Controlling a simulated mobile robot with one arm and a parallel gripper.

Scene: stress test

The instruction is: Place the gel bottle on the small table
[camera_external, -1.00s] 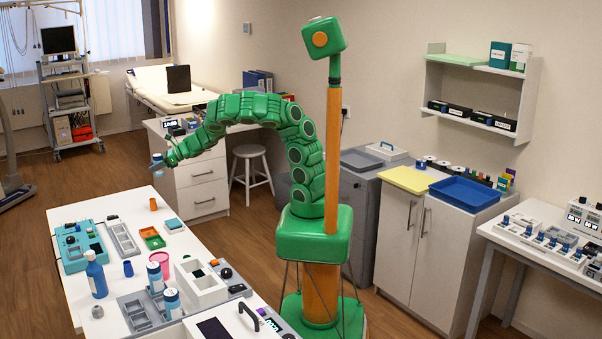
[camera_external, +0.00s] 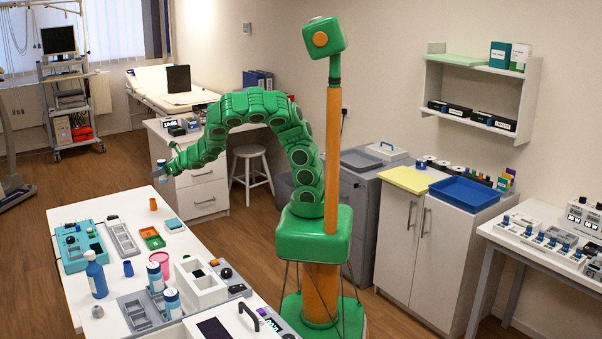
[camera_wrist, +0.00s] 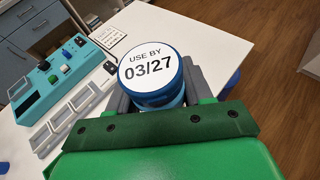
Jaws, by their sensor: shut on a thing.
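A cylindrical bottle with a round blue top and a white label reading "USE BY 03/27" (camera_wrist: 150,68) is between the jaws of my gripper (camera_wrist: 155,98); I take it for the gel bottle. In the external view my gripper (camera_external: 164,169) is shut on it at the far end of the arm, with the bottle upright, above the floor or far edge of the white table (camera_external: 120,205); which, I cannot tell. Its lower part is hidden in the wrist view. I cannot tell which surface is the small table.
A white stool (camera_external: 252,153) and drawer desk (camera_external: 202,190) stand behind.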

